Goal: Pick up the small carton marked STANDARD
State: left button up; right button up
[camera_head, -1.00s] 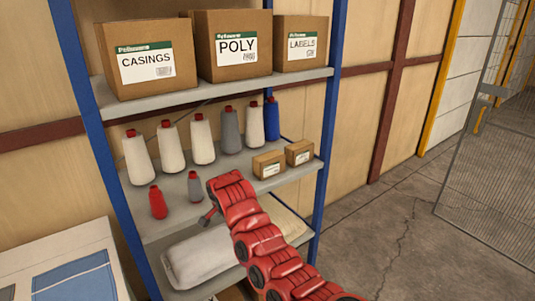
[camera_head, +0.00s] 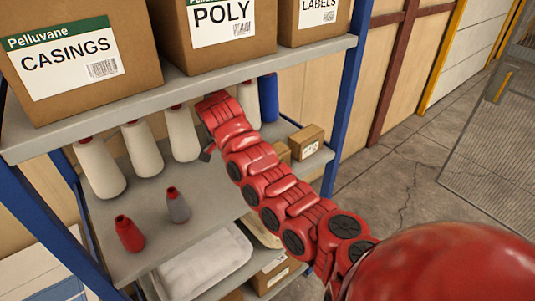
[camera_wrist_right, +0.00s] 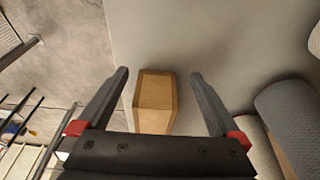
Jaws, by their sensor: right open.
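Two small brown cartons stand on the middle shelf (camera_head: 185,220). The right-hand carton (camera_head: 306,141) shows beyond my red right arm; the other carton (camera_head: 283,152) is mostly hidden behind the arm. I cannot read a marking on either. In the right wrist view, one small carton (camera_wrist_right: 155,100) lies between the two spread fingers of my right gripper (camera_wrist_right: 159,77), with space on both sides. I cannot tell which carton it is. My left gripper is not in view.
Large cartons marked CASINGS (camera_head: 85,55), POLY (camera_head: 225,30) and LABELS (camera_head: 312,18) stand on the upper shelf, close above my arm. White cones, a grey cone (camera_wrist_right: 290,110), a blue cone (camera_head: 268,98) and two small cones, red (camera_head: 129,234) and grey (camera_head: 177,207), share the middle shelf.

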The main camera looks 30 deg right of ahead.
aim_at(283, 152)
jog(key=d, duration=0.4)
jog(key=shift+d, duration=0.35)
jog(key=d+b, duration=0.1)
jog(key=d, duration=0.2)
jog(key=shift+w+f+b, duration=0.2)
jog(key=shift+w+b, duration=0.1)
jog(key=shift+b, duration=0.05)
jog(key=shift+s+d+r+p, duration=0.1)
jog(key=shift+d+r+p, duration=0.1)
jog(key=shift+d+p, duration=0.25)
jog(key=shift+d+r+p, duration=0.15)
jog(key=shift+d+p, duration=0.15)
jog(key=shift+d, duration=0.2)
jog(key=shift+d+f, duration=0.15)
jog(key=shift+d, duration=0.45)
jog(key=shift+d+f+p, duration=0.1)
jog(key=shift+f+p, duration=0.4)
jog(key=shift+p, duration=0.1)
jog(key=p+x, duration=0.1)
jog(key=x, duration=0.2)
jog(key=shift+p, duration=0.3)
jog(key=shift+d+f, duration=0.15)
jog(key=shift+f, duration=0.35)
jog(key=shift+c, duration=1.3)
jog(key=c, duration=1)
